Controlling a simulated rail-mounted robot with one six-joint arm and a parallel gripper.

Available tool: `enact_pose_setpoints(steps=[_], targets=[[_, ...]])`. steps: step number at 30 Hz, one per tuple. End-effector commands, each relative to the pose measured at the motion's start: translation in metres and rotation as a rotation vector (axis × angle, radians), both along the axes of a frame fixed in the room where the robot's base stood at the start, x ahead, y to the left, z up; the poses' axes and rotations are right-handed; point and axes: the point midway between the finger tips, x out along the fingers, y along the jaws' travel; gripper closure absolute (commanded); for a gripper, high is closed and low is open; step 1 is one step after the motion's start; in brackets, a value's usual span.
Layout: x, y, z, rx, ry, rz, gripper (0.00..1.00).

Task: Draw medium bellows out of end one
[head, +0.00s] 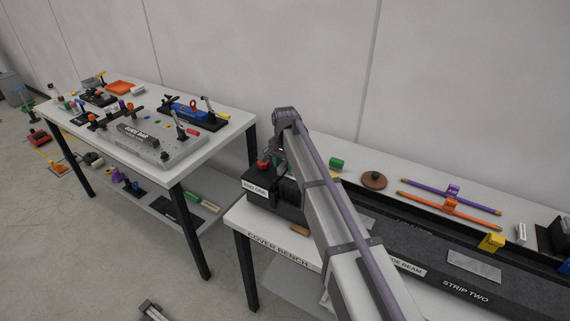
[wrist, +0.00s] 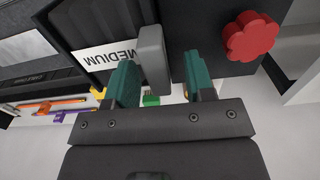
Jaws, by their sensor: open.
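The medium bellows (head: 288,190) is a black ribbed block at end one of the beam, partly hidden behind my arm in the head view. In the wrist view the bellows (wrist: 92,32) carries a white label reading MEDIUM (wrist: 108,57). A grey upright tab (wrist: 152,60) stands beside that label. My gripper (wrist: 160,68) is open, with its two green fingers on either side of the tab. The tab is closer to the left finger, and I cannot tell whether they touch. The END ONE block (head: 258,187) has a red knob (wrist: 251,36) to the right of the gripper.
A dark beam (head: 420,245) runs right along the cover bench (head: 238,215). Behind it lie a green block (head: 337,164), a brown disc (head: 374,180), and purple and orange rods (head: 445,204). A yellow block (head: 491,242) stands farther right. A cluttered table (head: 228,133) stands left, across a gap.

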Motion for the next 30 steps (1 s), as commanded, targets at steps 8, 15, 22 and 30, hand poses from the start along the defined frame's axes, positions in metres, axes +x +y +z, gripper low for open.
enact_pose_setpoints(steps=[8, 15, 22, 30], targets=[[0.0, 0.0, -0.0018, 0.0, 0.0, 0.0, 0.52], [-0.0001, 0.0, -0.0018, 0.0, 0.0, 0.0, 0.75], [-0.0001, -0.0001, -0.0019, 0.0, 0.0, 0.0, 0.97], [-0.0001, -0.0001, -0.0019, 0.0, 0.0, 0.0, 1.0]])
